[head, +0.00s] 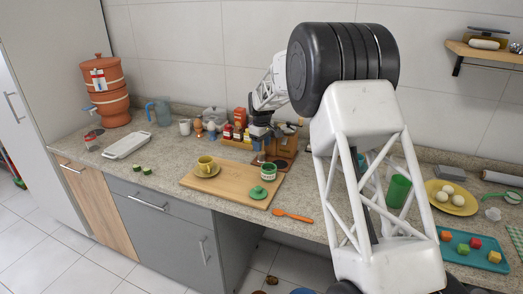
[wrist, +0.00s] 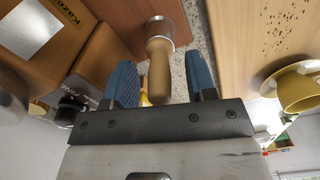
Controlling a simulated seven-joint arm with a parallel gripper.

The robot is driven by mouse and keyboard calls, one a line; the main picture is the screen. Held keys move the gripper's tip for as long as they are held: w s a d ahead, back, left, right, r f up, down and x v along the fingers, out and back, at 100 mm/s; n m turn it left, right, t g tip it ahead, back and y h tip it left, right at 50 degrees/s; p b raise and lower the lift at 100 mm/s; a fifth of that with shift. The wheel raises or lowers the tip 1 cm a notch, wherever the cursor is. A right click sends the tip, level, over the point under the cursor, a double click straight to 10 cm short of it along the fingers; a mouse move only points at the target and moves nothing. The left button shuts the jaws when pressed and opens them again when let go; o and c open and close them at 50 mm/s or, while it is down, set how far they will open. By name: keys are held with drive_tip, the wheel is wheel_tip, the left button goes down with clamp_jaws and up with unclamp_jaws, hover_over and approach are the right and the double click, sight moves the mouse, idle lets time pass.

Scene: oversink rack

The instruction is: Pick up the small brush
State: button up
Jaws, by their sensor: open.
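A small brush-like tool with a tan wooden handle and a silvery metal collar (wrist: 158,72) shows at the top middle of the wrist view. Its handle lies between the two blue fingers of my gripper (wrist: 161,82), with gaps showing on both sides. My gripper is open. The far end of the tool is cut off or hidden, so I cannot see bristles. In the head view my gripper (head: 266,150) is low by the wooden coffee stand (head: 290,146) at the back of the counter. I cannot make out the brush there.
A wooden board (head: 225,193) holds a yellow cup (head: 205,165), a green-patterned cup (head: 267,172) and a green lid (head: 258,192). The yellow cup is also at the right of the wrist view (wrist: 300,90). Spice jars (head: 233,133) stand left of my gripper. An orange spoon (head: 293,215) lies in front.

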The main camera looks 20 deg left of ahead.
clamp_jaws()
idle(0.3)
drive_tip(key=shift+r, duration=5)
